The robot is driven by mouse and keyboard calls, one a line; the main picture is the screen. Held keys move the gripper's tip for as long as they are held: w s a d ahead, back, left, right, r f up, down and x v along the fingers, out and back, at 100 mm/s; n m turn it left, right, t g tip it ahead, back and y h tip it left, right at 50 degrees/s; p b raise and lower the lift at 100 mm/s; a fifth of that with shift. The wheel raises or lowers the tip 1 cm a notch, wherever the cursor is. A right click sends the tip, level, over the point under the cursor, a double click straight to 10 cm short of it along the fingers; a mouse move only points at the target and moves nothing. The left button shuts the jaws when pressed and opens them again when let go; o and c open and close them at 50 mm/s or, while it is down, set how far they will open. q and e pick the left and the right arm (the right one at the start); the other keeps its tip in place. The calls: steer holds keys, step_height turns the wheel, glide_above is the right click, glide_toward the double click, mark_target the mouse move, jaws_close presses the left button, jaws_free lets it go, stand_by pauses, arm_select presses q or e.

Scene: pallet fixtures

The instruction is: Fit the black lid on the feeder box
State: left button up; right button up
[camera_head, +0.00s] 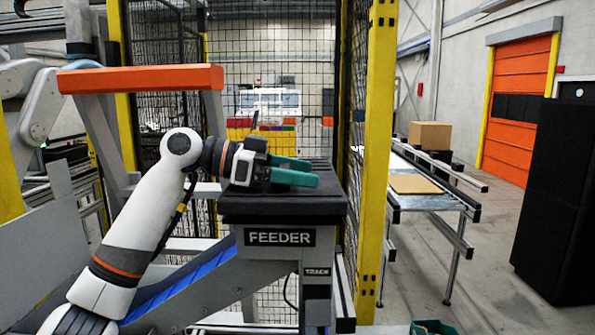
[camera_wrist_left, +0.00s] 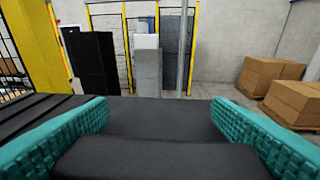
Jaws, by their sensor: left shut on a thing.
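The feeder box (camera_head: 275,258) is a grey box with a FEEDER label, in the middle of the head view. The black lid (camera_head: 285,207) lies flat across its top; I cannot tell whether it is fully seated. My left gripper (camera_head: 316,173) is just above the lid, its teal fingers pointing right. In the left wrist view, the fingers (camera_wrist_left: 160,116) stand on both sides of a dark raised bar (camera_wrist_left: 160,160), apparently the lid's handle, and the gripper is shut on it. The lid's underside is hidden.
A yellow post (camera_head: 376,150) and black mesh fence stand close to the right of the box. An orange-topped frame (camera_head: 140,79) stands behind my left arm. A blue chute (camera_head: 190,285) slopes at lower left. A conveyor (camera_head: 430,198) with cartons is further right.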

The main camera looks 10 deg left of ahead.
arm_select(q)
steer(key=shift+f+b, duration=0.35)
steer(key=shift+f, duration=0.25)
steer(key=o, duration=1.4)
steer(key=shift+o, duration=0.2)
steer(key=shift+f, duration=0.1)
steer(key=b+v, duration=0.4)
steer(key=v, duration=0.6)
steer(key=shift+s+a, duration=0.15)
steer(key=shift+a, duration=0.2)
steer(key=shift+s+a+r, duration=0.2)
steer(key=shift+a+r, duration=0.2)
steer(key=shift+a, duration=0.2)
